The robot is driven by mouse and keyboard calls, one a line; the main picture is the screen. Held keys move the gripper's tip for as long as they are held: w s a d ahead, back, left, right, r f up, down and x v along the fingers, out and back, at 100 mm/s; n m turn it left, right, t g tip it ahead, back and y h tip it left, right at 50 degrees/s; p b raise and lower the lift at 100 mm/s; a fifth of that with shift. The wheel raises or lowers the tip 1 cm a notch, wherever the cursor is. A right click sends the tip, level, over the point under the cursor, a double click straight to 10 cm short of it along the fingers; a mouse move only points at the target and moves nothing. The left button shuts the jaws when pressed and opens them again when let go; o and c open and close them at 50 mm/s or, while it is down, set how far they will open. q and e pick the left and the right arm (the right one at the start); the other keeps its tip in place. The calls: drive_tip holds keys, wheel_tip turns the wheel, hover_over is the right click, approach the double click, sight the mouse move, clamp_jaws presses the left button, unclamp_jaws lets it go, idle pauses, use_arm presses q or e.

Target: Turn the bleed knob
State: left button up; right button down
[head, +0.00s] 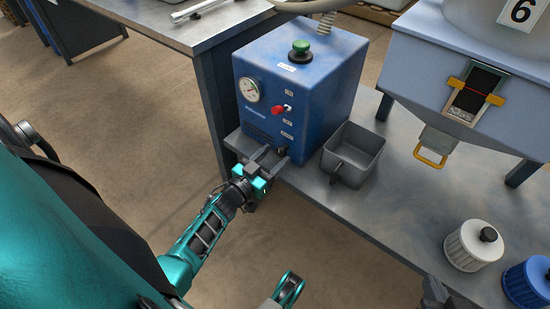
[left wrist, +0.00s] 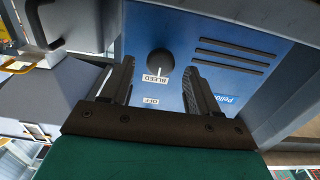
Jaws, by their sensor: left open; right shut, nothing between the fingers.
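The bleed knob (left wrist: 160,62) is a round black knob on a blue panel in the left wrist view. Its white mark points toward the upside-down BLEED label (left wrist: 155,78), with an OFF label (left wrist: 151,100) nearer me. My left gripper (left wrist: 160,82) is open, and the knob shows between its fingers, near their tips. I cannot tell whether they touch it. In the head view my left gripper (head: 268,158) is at the low front of the blue machine (head: 300,85) and hides the knob. My right gripper (head: 435,292) is partly in view at the bottom edge, shut and empty.
A grey bin (head: 353,153) stands right of the machine. A hopper (head: 450,60) with a yellow-handled slide gate (head: 431,157) hangs at the right. White (head: 472,246) and blue (head: 527,284) lidded containers stand at the lower right. The bench (head: 400,205) between them is clear.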

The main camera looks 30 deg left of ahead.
use_arm(q)
drive_tip(key=shift+w, duration=0.6)
drive_tip(key=c, duration=1)
